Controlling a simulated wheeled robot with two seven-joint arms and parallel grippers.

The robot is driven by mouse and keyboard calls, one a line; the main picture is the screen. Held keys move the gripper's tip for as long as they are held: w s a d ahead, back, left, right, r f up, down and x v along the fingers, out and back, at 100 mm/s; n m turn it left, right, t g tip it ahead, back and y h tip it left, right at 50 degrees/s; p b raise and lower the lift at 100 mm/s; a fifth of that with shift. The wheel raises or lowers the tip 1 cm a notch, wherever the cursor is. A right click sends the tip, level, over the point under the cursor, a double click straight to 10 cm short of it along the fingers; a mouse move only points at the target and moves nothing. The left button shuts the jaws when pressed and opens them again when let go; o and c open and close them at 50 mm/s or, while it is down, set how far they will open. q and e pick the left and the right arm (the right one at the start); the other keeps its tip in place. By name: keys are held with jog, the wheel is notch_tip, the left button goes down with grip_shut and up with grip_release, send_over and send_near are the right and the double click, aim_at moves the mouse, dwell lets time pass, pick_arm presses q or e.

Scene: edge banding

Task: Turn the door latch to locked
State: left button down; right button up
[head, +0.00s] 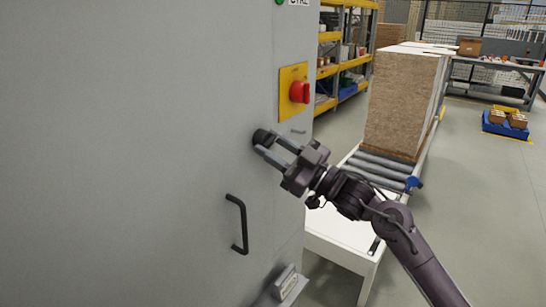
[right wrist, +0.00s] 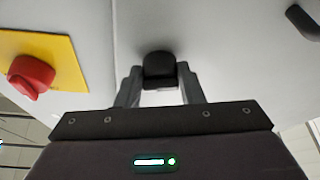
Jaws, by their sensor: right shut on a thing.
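The door latch is a small black knob (head: 262,137) on the grey cabinet door (head: 130,150), below the red switch. In the right wrist view the black latch (right wrist: 159,68) sits between the two fingers. My right gripper (head: 270,145) comes in from the right and is shut on the latch; its fingers also show in the right wrist view (right wrist: 159,85). The fingers hide part of the latch in the head view. My left gripper is not in view.
A red rotary switch (head: 299,92) on a yellow plate (head: 287,108) is just above the latch. A black door handle (head: 238,224) is below. A roller conveyor (head: 380,168) with stacked boards (head: 400,105) stands to the right. Open floor lies farther right.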

jog(key=shift+w+d+r+n+g+h+b, duration=0.2)
jog(key=shift+n+g+b, duration=0.85)
jog(key=shift+n, duration=1.8)
jog(key=shift+w+a+r+n+g+h+b, duration=0.25)
jog(key=shift+n+g+b, duration=0.75)
jog(key=shift+n, duration=1.9)
jog(key=shift+s+d+r+n+g+h+b, duration=0.1)
jog(key=shift+d+n+g+h+b, duration=0.25)
jog(key=shift+n+g+b, duration=1.6)
jog(key=n+t+p, duration=0.1)
jog(key=n+p, duration=0.1)
jog(key=shift+t+p, duration=0.3)
jog(key=o, duration=1)
jog(key=shift+a, duration=0.1)
jog(key=b+v, duration=0.2)
jog(key=v, duration=0.6)
jog(key=shift+r, duration=0.1)
jog(key=shift+a, duration=0.1)
